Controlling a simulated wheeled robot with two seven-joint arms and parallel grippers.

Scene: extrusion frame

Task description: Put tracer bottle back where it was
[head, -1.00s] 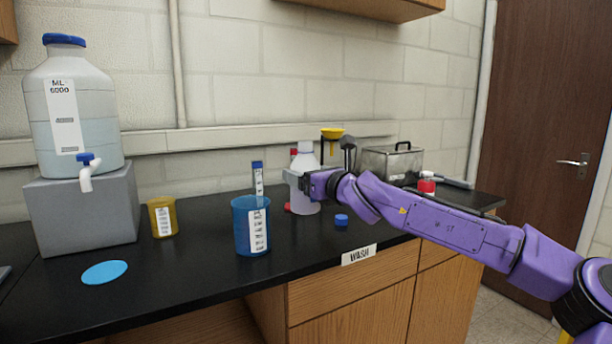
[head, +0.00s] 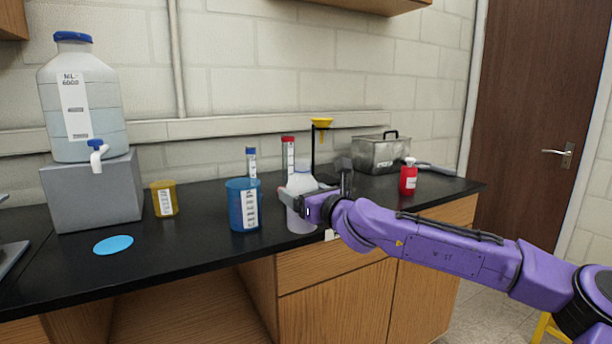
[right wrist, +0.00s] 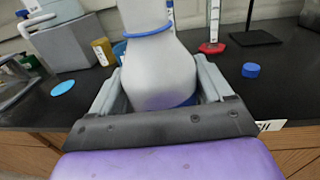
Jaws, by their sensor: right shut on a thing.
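A white, translucent bottle (head: 300,182) is upright near the counter's front edge. My right gripper (head: 296,198) is shut around its body from the right. In the right wrist view the bottle (right wrist: 158,72) sits between both fingers, with a blue ring around its neck. Its base is hidden there, and I cannot tell whether it touches the counter. A small red bottle with a white cap (head: 408,179) stands at the counter's right end, apart from the gripper. I cannot read a label that tells which is the tracer bottle. My left gripper is not in view.
A blue beaker (head: 237,206) stands left of the held bottle. Behind are graduated cylinders, a yellow funnel on a stand (head: 321,124) and a metal bath (head: 378,154). A loose blue cap (right wrist: 250,70) lies on the counter. A blue disc (head: 113,245) and a yellow beaker (head: 164,199) are left.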

